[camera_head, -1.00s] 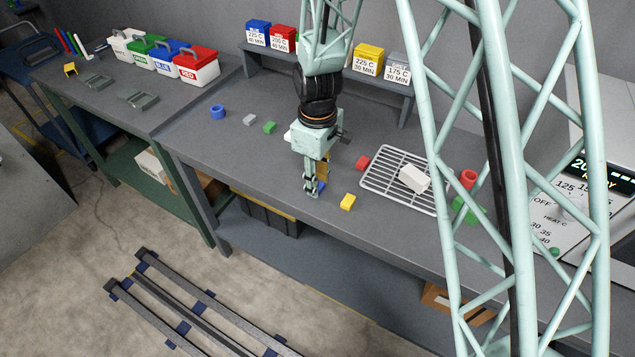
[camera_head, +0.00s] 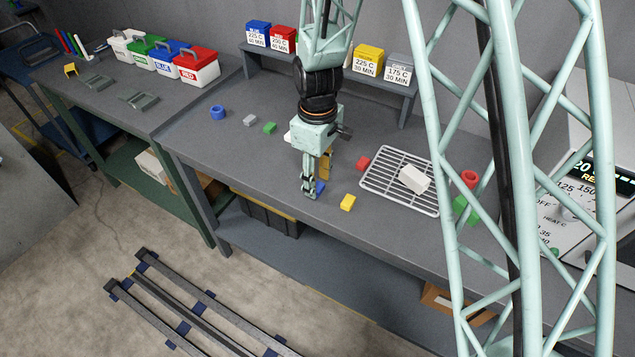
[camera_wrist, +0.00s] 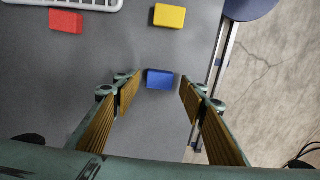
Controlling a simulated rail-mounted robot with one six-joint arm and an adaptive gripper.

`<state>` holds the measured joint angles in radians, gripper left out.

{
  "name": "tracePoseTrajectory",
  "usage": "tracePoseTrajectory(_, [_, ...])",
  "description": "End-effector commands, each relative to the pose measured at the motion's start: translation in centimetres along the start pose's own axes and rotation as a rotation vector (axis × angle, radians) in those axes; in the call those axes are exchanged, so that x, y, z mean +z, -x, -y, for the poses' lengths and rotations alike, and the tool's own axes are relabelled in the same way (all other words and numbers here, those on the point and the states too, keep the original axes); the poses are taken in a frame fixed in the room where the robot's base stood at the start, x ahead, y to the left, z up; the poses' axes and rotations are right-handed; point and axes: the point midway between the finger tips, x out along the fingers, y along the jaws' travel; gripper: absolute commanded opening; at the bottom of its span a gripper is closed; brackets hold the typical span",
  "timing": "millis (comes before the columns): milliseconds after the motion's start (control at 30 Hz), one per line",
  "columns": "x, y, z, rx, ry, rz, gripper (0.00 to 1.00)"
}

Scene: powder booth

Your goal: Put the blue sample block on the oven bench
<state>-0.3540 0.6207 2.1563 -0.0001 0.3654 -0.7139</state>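The blue sample block (camera_head: 320,187) lies on the grey bench (camera_head: 235,150) near its front edge, partly hidden behind my gripper (camera_head: 310,193) in the head view. In the wrist view the whole blue block (camera_wrist: 160,79) shows between the tips of my gripper (camera_wrist: 160,92), with bare gap on both sides. My gripper is open, empty and pointing down. How high its tips are above the bench I cannot tell. The oven (camera_head: 575,215) stands at the right end of this bench, partly hidden by my lattice column.
A yellow block (camera_head: 347,202) and a red block (camera_head: 363,163) lie right of my gripper. A wire rack (camera_head: 380,182) holds a white block (camera_head: 414,179). Labelled bins stand on the rear shelf.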

Motion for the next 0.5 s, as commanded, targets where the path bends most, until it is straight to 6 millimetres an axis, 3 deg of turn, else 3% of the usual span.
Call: tracePoseTrajectory(500, [-0.1, 6.1, -0.1, 0.002, 0.0, -0.003, 0.39])
